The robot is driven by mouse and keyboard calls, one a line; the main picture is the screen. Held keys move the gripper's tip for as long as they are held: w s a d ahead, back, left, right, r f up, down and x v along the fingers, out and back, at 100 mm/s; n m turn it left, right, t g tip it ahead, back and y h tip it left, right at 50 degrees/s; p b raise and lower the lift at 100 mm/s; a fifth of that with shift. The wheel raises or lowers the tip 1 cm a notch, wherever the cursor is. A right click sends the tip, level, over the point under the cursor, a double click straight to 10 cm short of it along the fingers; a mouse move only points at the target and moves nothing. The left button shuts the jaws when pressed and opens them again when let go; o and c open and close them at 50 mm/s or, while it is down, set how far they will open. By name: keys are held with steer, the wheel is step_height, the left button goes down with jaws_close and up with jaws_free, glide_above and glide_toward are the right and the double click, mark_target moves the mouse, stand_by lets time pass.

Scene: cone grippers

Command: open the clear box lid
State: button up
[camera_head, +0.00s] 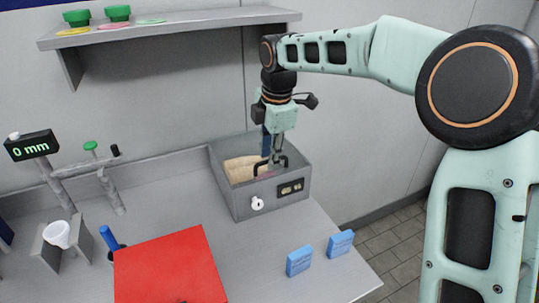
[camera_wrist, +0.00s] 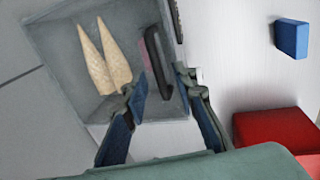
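The grey box (camera_head: 240,195) stands at the back of the counter. Its clear lid (camera_wrist: 75,85) is hard to see and looks closed over the contents. A black handle (camera_wrist: 158,62) rises at the lid's front; it also shows in the head view (camera_head: 257,168). My gripper (camera_head: 273,158) points down at the handle. In the wrist view, its two blue-padded fingers (camera_wrist: 158,84) are apart, with the handle's near end between them. I cannot tell whether either finger touches it. Two tan cones (camera_wrist: 103,58) lie inside the box.
A red block or board (camera_head: 170,270) lies at the front, with two blue boxes (camera_head: 300,261) (camera_head: 340,243) to its right. A stand with a "0 mm" display (camera_head: 32,146) is at left. A shelf (camera_head: 170,26) hangs above.

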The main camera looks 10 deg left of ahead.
steer(key=shift+c, duration=0.3)
jaws_close()
steer(key=shift+r, duration=0.1)
steer(key=shift+r+p, duration=0.45)
steer(key=shift+p, duration=0.15)
steer(key=w+a+r+p, duration=0.3)
steer(key=w+r+p, duration=0.1)
steer(key=r+p, duration=0.6)
steer(key=shift+w+a+p, duration=0.15)
steer(key=shift+a+p, duration=0.05)
steer(key=shift+p, duration=1.6)
